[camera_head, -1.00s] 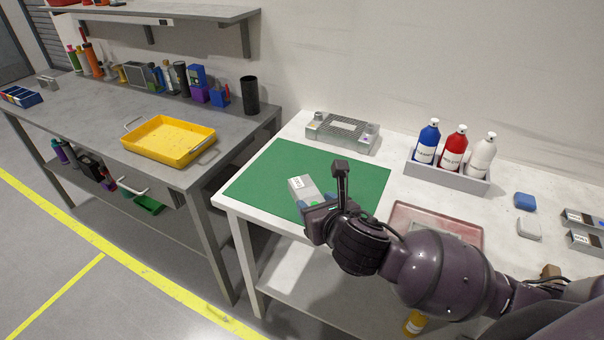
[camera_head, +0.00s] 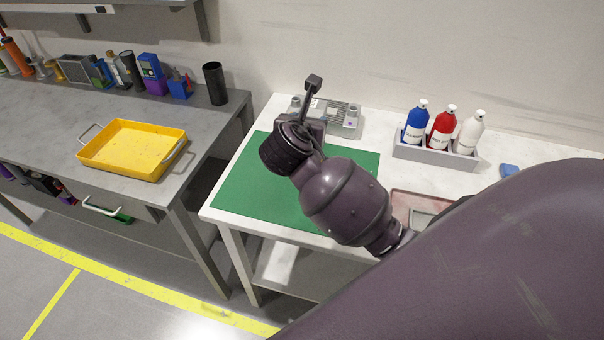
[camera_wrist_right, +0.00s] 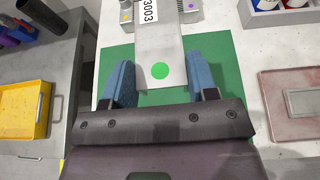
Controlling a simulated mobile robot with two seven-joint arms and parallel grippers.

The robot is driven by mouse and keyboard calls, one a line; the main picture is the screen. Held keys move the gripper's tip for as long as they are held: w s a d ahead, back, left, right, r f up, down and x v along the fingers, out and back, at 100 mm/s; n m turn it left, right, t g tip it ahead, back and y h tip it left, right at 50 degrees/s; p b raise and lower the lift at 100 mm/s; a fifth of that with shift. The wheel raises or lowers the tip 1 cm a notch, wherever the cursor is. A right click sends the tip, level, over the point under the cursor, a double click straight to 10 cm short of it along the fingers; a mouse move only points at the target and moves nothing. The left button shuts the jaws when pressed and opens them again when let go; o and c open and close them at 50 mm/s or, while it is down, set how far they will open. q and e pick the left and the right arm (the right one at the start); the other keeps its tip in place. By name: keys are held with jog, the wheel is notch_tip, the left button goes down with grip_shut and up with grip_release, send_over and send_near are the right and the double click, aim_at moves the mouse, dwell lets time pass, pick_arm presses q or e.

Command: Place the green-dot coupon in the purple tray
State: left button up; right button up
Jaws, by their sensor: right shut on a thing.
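The green-dot coupon (camera_wrist_right: 160,48) is a grey metal plate with a round green dot and a white label reading 3003. My right gripper (camera_wrist_right: 160,68) is shut on it, a blue finger at each side, over the green mat. In the head view my own right wrist mostly hides the gripper and coupon, near the metal fixture. I can make out no purple tray in either view. My left gripper is not in view.
A metal fixture (camera_head: 350,116) stands behind the green mat (camera_head: 245,190). A yellow tray (camera_head: 130,150) sits on the left bench. A bottle rack (camera_head: 436,154) and a reddish tray (camera_wrist_right: 292,98) are to the right. A gap separates the tables.

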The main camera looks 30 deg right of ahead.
jog(key=shift+s+d+f, duration=0.1)
jog(key=shift+d+f, duration=0.1)
jog(key=shift+f, duration=0.2)
notch_tip(320, 180, down, 14)
jog(key=shift+f+b, duration=0.2)
jog(key=shift+b, duration=1.05)
jog(key=shift+f+b, duration=0.4)
jog(key=shift+f, duration=2.05)
jog(key=shift+f, duration=0.1)
jog(key=o, duration=0.9)
jog(key=shift+o, duration=0.5)
